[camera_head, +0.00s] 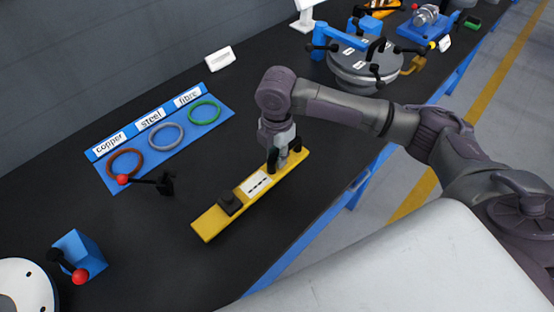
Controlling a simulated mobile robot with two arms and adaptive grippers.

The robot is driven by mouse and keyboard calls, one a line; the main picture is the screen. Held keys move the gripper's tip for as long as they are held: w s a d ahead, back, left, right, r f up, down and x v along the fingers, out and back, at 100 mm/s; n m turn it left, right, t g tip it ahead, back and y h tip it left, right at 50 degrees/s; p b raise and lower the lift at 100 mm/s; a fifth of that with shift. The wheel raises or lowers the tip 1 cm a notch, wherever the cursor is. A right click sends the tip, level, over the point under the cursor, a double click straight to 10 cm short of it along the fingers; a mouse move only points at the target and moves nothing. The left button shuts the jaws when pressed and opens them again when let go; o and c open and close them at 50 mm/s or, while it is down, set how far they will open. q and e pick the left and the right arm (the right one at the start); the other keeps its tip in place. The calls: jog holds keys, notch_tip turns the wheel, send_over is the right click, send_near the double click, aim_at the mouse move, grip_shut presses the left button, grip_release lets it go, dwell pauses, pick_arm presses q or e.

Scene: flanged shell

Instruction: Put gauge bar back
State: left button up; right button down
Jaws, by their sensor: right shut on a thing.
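A long yellow bar-shaped piece (209,224) lies on the black bench top, slanting from lower left to upper right. It has a white label (258,184) with dark marks in its middle and a black block (230,203) near its lower-left end. My right gripper (284,160) points down at the upper-right end of the yellow piece. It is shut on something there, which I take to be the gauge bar. The fingers mostly hide it, so I cannot tell its shape or whether it touches the yellow piece. My left gripper is not in view.
A blue board (222,121) with copper, steel and fibre rings lies behind left. A red-knobbed lever (122,180) stands before it. A blue block (82,252) with a lever is at lower left. A grey round flanged part (352,72) with clamps stands at the back right.

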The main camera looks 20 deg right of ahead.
notch_tip(320, 180, down, 2)
jog(key=shift+f, duration=0.25)
jog(key=c, duration=1)
grip_release()
jog(key=shift+o, duration=0.2)
notch_tip(320, 180, up, 12)
jog(key=shift+r+b, duration=0.1)
jog(key=shift+b, duration=0.25)
jog(key=shift+s, duration=0.1)
